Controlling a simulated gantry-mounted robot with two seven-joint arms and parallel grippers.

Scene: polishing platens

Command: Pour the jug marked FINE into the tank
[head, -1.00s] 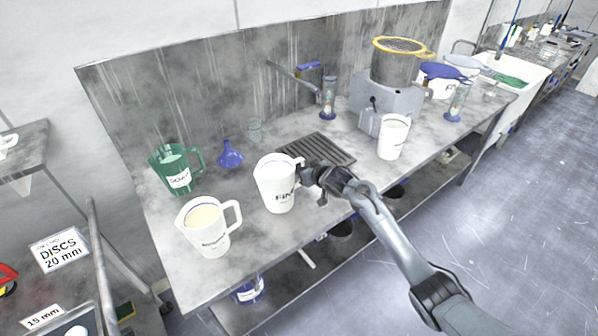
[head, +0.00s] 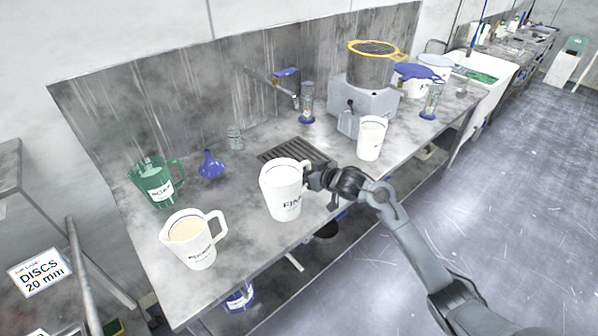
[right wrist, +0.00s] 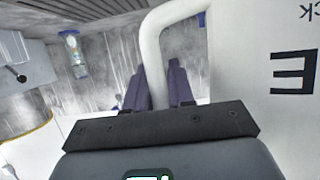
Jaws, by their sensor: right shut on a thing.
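The white jug marked FINE (head: 283,197) is upright at the front of the steel bench, its handle towards my right gripper. My right gripper (head: 314,179) is shut on that handle. The right wrist view shows the handle (right wrist: 153,62) between the purple fingers (right wrist: 158,88) and a large letter E on the jug wall (right wrist: 265,85). A small gap under the jug cannot be made out. A grey cylindrical vessel (head: 368,73) with a yellow rim, perhaps the tank, stands on a grey base (head: 370,105) farther back right. My left gripper is out of view.
A white jug with cream contents (head: 198,247) and a green SOAP jug (head: 156,184) stand left. Another white jug (head: 371,140) stands before the grey base. A blue funnel (head: 211,165), dark drain grate (head: 290,152) and tap (head: 270,88) lie behind.

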